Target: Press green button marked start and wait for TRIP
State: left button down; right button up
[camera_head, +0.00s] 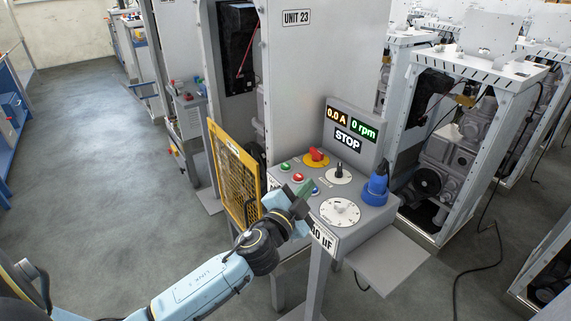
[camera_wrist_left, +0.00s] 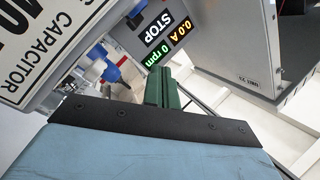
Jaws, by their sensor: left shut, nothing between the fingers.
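The control panel (camera_head: 365,222) is a grey desk with a raised display (camera_head: 352,132) reading "0.0 A", "0 rpm" and "STOP"; the display also shows in the left wrist view (camera_wrist_left: 166,37). The green button (camera_head: 285,167) is at the panel's left, beside a red button (camera_head: 298,177). Any marking on it is too small to read. My left gripper (camera_head: 304,188) is shut and empty over the panel's near left edge, nearer to me than the green button; I cannot tell its height. Its green fingers (camera_wrist_left: 165,88) show in the left wrist view. My right gripper is out of view.
The panel also carries a red switch on yellow (camera_head: 316,156), a black knob (camera_head: 339,168), a white dial (camera_head: 340,212) and a blue plug (camera_head: 376,186). A yellow mesh guard (camera_head: 233,172) stands left of the panel. Open floor (camera_head: 95,150) lies at left.

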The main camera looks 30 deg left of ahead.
pick_arm(q)
jog(key=w+d+r+m+g+h, duration=0.45)
jog(key=w+r+m+h, duration=0.5)
jog(key=m, duration=0.75)
jog(key=w+a+f+m+g+y, duration=0.1)
jog(key=a+g+y, duration=0.4)
jog(key=a, duration=1.3)
jog(key=shift+w+f+m+y, duration=0.35)
jog(key=shift+f+m+y, duration=0.3)
jog(key=shift+y, duration=0.5)
jog(key=shift+f, duration=0.15)
jog(key=b, duration=0.5)
send_over(283, 167)
notch_tip(283, 167, down, 8)
jog(key=shift+r, duration=0.2)
jog(key=shift+f+b, duration=0.4)
jog(key=shift+f, duration=0.1)
